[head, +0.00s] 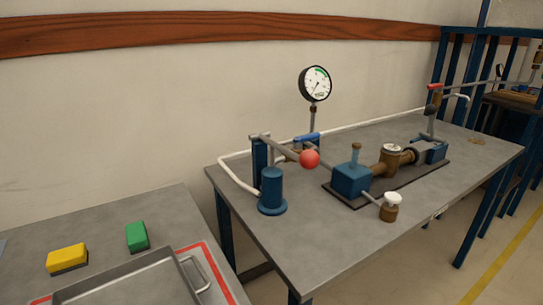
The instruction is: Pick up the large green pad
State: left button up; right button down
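A green pad (137,237) lies on the grey left table (110,220), behind a metal tray (128,283). It looks like a small block with a dark underside. A yellow pad (67,257) of similar size lies to its left, apart from it. The green pad stands clear of the tray and nothing covers it. Neither of my grippers is in the head view.
The tray with a side handle sits over a red outline. The right table (310,255) carries a blue pump cylinder (271,190), a red-balled lever (309,159), a pressure gauge (316,84) and a brass meter (391,160). A gap separates the tables.

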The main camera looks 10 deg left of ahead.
aim_at(137, 239)
jog(key=u, duration=1.35)
